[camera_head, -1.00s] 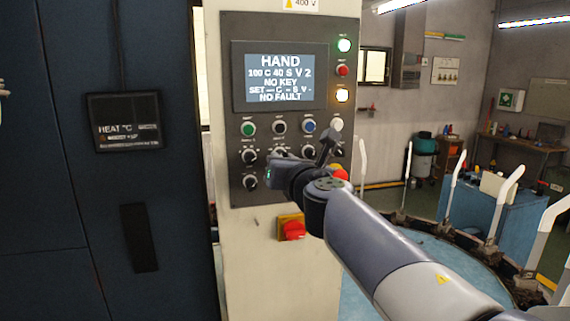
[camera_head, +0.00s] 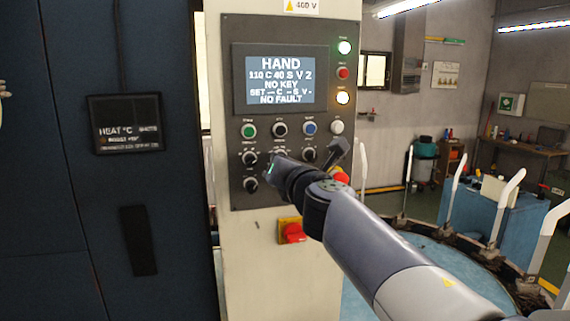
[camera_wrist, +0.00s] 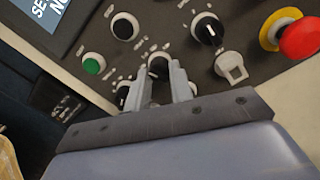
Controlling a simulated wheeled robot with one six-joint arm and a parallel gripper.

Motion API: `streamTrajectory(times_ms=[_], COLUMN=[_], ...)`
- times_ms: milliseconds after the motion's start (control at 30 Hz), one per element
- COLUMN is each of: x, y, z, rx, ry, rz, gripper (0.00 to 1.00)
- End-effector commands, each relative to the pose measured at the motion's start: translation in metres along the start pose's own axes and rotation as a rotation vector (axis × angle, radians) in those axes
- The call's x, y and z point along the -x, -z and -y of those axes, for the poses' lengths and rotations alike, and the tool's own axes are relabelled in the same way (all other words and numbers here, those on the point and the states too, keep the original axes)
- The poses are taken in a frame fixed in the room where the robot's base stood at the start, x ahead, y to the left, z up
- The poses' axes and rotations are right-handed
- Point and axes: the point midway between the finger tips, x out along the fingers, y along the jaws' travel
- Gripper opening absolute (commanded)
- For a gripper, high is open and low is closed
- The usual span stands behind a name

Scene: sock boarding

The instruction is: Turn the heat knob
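The control panel (camera_head: 235,60) fills the middle of the head view. Its display (camera_head: 280,80) reads HAND, 110 C 40 S V 2, NO KEY, NO FAULT. The black heat knob (camera_wrist: 158,67) sits between my two fingertips in the wrist view. My gripper (camera_wrist: 158,78) has one finger on each side of it and appears shut on it. In the head view my gripper (camera_head: 278,164) reaches the middle of the upper knob row and hides part of that knob. The knob's small label is too blurred to read.
A green button (camera_wrist: 94,64), another black knob (camera_wrist: 208,30) and a red emergency stop (camera_wrist: 300,38) lie around my gripper. A red switch (camera_head: 294,233) is below the panel. A dark cabinet (camera_head: 60,210) stands at left.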

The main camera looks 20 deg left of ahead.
Motion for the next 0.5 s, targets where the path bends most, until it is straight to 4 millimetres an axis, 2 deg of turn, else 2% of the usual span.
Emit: streamTrajectory(times_ms=[33, 267, 500], x=[0.0, 0.0, 0.0008], y=[0.0001, 0.0, -0.0001], z=[-0.0001, 0.0, 0.0001], rx=[0.0, 0.001, 0.001], ry=[0.0, 0.0, 0.0], rz=[0.0, 0.0, 0.0], gripper=[0.26, 0.43, 0.43])
